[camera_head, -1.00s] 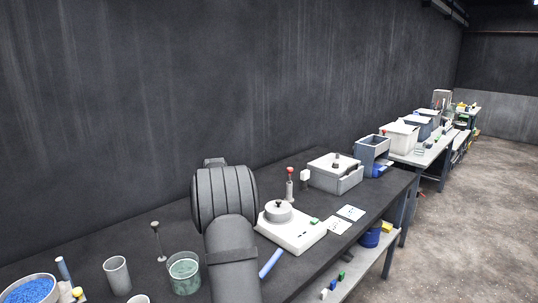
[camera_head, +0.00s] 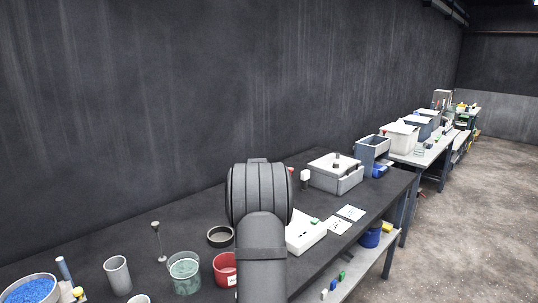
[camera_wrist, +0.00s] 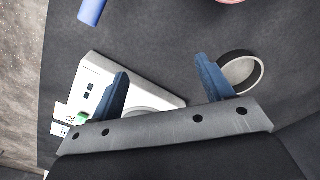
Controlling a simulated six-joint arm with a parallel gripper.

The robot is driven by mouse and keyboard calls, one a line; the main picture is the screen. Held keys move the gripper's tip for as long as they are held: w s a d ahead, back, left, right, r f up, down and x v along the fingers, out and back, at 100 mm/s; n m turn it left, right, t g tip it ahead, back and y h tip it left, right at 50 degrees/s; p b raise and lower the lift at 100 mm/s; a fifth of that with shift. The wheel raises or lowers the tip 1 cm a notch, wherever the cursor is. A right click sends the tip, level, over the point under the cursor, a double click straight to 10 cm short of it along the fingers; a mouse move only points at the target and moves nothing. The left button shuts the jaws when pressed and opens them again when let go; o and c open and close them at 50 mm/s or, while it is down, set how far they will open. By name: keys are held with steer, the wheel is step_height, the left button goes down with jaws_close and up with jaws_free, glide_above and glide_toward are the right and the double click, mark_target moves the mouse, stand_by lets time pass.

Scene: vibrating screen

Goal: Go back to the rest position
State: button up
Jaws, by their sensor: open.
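My gripper (camera_wrist: 165,84) is open in the wrist view, its two blue fingers spread apart with nothing between them. Under the left finger is a white device (camera_wrist: 92,72), with a round pale part mostly hidden by the gripper body. Beside the right finger lies a dark ring-shaped dish (camera_wrist: 257,72) with a grey inside. In the head view my arm hides the gripper. There the white device (camera_head: 311,235) shows right of my arm and the dark dish (camera_head: 214,240) left of it.
A red container (camera_head: 222,268), a glass beaker (camera_head: 185,275) and a grey cup (camera_head: 117,275) stand left of my arm. A grey-white box (camera_head: 335,178) stands farther back on the dark bench. A blue rod (camera_wrist: 94,14) lies near the white device. The dark wall rises behind.

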steer(key=s+a+r+n, duration=0.1)
steer(key=a+n, duration=0.1)
steer(key=a, duration=0.4)
steer(key=shift+s+a+r, duration=0.15)
steer(key=shift+a+r, duration=0.15)
steer(key=shift+r, duration=0.05)
steer(key=shift+o, duration=0.5)
steer(key=o, duration=0.5)
steer(key=s+a+f+n+t+y, duration=0.1)
steer(key=s+a+t+y, duration=0.2)
steer(key=a, duration=0.4)
steer(key=s+a+f+n+t, duration=0.1)
steer(key=s+a+t, duration=0.25)
steer(key=a, duration=0.35)
steer(key=s+a+r+t+y, duration=0.1)
steer(key=s+a+t+y, duration=0.35)
steer(key=s, duration=0.65)
steer(key=x, duration=1)
steer(key=shift+w+d+r+n+t+h, duration=0.25)
steer(key=shift+r+n+t+h, duration=0.05)
steer(key=shift+n+h, duration=0.1)
